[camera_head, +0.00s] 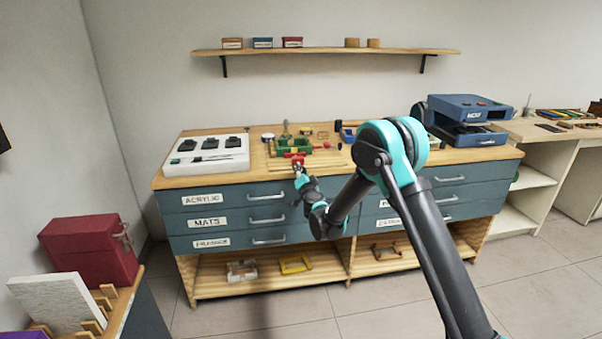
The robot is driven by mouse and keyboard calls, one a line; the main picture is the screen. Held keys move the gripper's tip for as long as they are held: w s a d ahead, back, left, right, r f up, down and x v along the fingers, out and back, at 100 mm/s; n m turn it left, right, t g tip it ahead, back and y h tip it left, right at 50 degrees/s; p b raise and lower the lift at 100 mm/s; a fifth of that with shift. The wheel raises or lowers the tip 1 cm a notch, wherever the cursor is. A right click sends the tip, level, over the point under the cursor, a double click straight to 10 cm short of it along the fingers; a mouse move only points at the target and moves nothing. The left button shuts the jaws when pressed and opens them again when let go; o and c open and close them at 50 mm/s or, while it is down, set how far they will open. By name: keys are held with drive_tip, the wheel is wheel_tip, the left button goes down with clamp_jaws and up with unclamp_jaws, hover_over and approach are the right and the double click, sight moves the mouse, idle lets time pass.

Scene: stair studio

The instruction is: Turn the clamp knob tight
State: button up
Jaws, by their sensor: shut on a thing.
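A green clamp (294,144) sits on the wooden bench top, left of the bench's middle. A small red knob (293,155) is at its near side. My gripper (298,163) reaches to this knob from the front and is shut on it. The fingers and knob are very small here, and the gripper partly hides the knob. How tight the clamp is cannot be told.
A white tray with dark blocks (205,155) stands left on the bench (175,183). A blue machine (468,120) stands at the right. Small tools and parts lie around the clamp. A shelf (330,51) hangs above. The floor in front is clear.

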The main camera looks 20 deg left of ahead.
drive_tip(key=o, duration=1.2)
drive_tip(key=v, duration=1.2)
drive_tip(key=shift+s, duration=0.1)
